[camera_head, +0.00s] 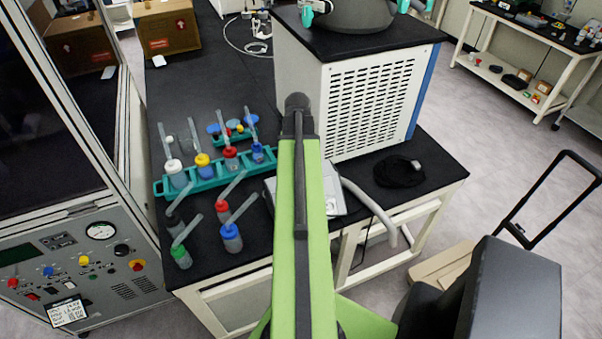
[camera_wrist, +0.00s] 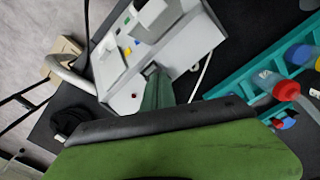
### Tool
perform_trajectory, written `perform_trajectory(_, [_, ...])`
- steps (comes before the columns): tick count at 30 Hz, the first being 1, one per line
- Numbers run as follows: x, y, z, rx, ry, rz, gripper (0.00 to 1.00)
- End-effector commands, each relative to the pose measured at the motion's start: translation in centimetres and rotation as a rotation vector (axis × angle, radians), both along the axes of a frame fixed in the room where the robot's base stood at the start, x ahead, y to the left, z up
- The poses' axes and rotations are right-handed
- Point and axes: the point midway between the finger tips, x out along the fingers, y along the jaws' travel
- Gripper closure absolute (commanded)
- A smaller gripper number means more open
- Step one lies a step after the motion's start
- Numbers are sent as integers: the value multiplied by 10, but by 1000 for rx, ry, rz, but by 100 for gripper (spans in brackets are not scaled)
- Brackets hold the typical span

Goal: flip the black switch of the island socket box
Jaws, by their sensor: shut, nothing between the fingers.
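The island socket box is a light grey box (camera_head: 335,192) on the black bench top, partly covered by my green arm in the head view. In the wrist view the box (camera_wrist: 192,45) fills the upper middle, with small coloured parts (camera_wrist: 128,48) and a red dot (camera_wrist: 134,95) on its faces. My gripper (camera_wrist: 153,73) is shut and empty, its green fingers pointing at the box's near panel. The tips overlap a small dark spot there; I cannot tell whether this is the black switch or whether they touch it. The head view hides the fingers behind my arm.
A teal rack (camera_head: 213,172) with several wash bottles stands left of the box, with loose bottles (camera_head: 231,237) in front. A white vented machine (camera_head: 345,95) stands behind. A grey hose (camera_head: 372,205) and a coiled black cable (camera_head: 399,172) lie to the right.

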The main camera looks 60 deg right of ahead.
Motion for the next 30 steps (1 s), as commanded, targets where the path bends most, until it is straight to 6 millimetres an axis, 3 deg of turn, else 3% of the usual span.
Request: perform_trajectory(30, [1,0,-8,0,0,1,100])
